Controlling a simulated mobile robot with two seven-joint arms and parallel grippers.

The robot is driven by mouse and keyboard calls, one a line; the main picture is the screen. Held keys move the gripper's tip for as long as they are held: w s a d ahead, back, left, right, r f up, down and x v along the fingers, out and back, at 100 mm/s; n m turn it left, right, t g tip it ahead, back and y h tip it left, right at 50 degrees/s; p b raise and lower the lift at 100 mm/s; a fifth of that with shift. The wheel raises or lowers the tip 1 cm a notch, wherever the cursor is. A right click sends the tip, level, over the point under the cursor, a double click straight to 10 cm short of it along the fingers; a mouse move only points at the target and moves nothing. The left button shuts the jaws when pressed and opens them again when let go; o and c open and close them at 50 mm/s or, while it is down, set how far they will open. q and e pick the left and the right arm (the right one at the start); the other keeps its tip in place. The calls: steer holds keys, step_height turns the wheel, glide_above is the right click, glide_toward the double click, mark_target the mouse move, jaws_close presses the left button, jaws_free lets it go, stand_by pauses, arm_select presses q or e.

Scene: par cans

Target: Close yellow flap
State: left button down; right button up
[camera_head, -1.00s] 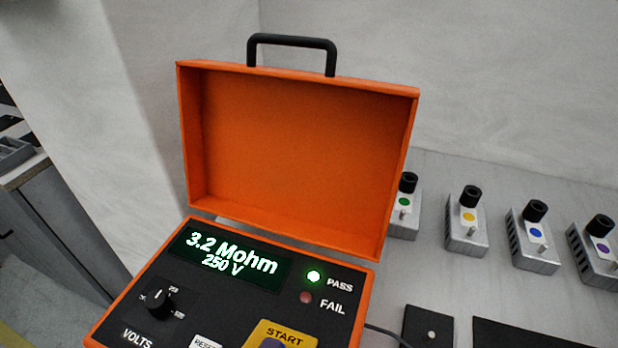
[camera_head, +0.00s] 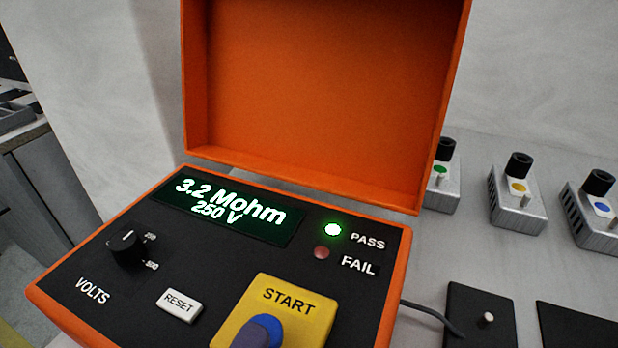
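The yellow piece labelled START (camera_head: 308,318) is on the black panel of an orange tester case (camera_head: 65,308), at the bottom of the view. A blue rounded part (camera_head: 268,326) shows at its lower middle. The bottom of the yellow piece is cut off by the frame edge. I cannot tell whether it is a raised or lowered flap. Neither of my grippers is in view.
The orange lid (camera_head: 320,100) stands open behind the panel. The display (camera_head: 230,212) reads 3.2 Mohm, 250 V. The PASS lamp (camera_head: 333,230) glows green. A RESET button (camera_head: 179,305) and a VOLTS knob (camera_head: 126,246) sit left. Metal units (camera_head: 517,205) stand at right.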

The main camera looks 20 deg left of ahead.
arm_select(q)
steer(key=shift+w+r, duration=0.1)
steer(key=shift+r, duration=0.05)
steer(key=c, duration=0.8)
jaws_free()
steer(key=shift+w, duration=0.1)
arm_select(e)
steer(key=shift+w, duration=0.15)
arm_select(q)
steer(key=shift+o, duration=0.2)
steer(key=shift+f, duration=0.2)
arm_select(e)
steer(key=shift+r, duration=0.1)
